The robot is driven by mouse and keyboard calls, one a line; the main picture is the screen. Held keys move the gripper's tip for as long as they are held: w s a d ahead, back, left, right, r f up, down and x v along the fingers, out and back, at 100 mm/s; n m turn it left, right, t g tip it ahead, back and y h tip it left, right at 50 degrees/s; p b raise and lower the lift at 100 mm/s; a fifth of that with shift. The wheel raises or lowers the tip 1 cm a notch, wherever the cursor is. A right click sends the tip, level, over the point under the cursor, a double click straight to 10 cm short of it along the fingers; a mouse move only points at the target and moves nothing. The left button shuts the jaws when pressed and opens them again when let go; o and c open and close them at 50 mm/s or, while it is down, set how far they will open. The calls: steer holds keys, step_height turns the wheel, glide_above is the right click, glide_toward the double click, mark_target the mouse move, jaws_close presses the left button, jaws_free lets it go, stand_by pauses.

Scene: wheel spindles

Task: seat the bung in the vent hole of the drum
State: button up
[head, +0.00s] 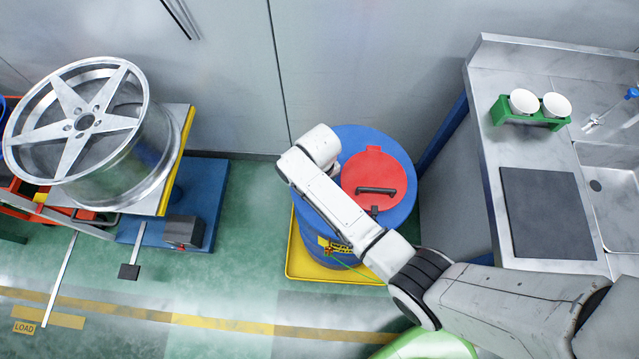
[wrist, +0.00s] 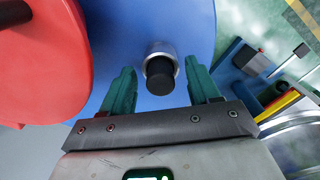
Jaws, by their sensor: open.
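The blue drum (head: 357,140) stands upright in the middle of the head view, its top also filling the upper part of the wrist view (wrist: 120,25). In the wrist view the black bung (wrist: 159,80) is at the light metal collar of the vent hole (wrist: 158,46) and overlaps it. How deep the bung sits cannot be told. My gripper (wrist: 159,68) is open, with one green finger on each side of the bung and gaps showing between. In the head view my arm hides the gripper, bung and vent hole.
A red lid (head: 375,180) with a black handle covers part of the drum top, close beside my gripper. The drum stands on a yellow tray (head: 305,262). A steel sink counter (head: 548,258) is right; a wheel rim (head: 85,125) on a blue stand is left.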

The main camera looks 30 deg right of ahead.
step_height(320, 180, up, 11)
stand_by(0.4)
steer(key=shift+f, duration=0.15)
stand_by(0.4)
